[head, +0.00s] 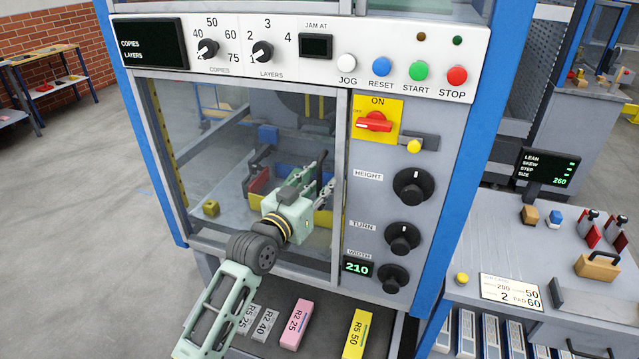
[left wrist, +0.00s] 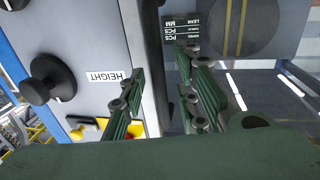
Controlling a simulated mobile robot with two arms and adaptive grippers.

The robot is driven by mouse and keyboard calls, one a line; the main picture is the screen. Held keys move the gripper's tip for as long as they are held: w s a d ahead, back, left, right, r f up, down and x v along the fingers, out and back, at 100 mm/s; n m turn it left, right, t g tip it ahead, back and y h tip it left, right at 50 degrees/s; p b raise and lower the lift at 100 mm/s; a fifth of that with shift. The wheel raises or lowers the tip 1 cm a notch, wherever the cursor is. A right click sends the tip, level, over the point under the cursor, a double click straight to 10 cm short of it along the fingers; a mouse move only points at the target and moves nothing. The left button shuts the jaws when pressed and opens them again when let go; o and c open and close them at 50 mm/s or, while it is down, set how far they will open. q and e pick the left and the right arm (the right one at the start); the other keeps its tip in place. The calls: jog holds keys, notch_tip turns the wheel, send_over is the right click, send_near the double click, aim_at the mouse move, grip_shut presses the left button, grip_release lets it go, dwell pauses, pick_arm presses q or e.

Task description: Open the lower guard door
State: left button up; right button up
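The lower guard door (head: 339,125) is a clear pane in a grey frame on the front of the blue-framed machine, and it appears shut. My left gripper (head: 322,180) is in front of its right side, fingers toward the door's right upright. In the left wrist view my left gripper (left wrist: 163,103) has its fingers apart. A grey upright bar (left wrist: 146,55) lies between them in the picture; I cannot tell whether it is a handle or the frame edge, or whether the fingers touch it. My right gripper is not in view.
Right of the door is a grey panel with a yellow-backed red switch (head: 374,122), a yellow-knobbed latch (head: 414,146) and black knobs (head: 411,186). A button strip (head: 300,62) runs above. Labelled blocks (head: 296,325) lie below. A side bench (head: 500,235) stands right; floor at left is clear.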

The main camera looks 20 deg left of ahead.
pick_arm(q)
jog(key=shift+c, duration=0.5)
grip_shut()
jog(key=shift+s+f, duration=0.1)
jog(key=shift+f, duration=0.05)
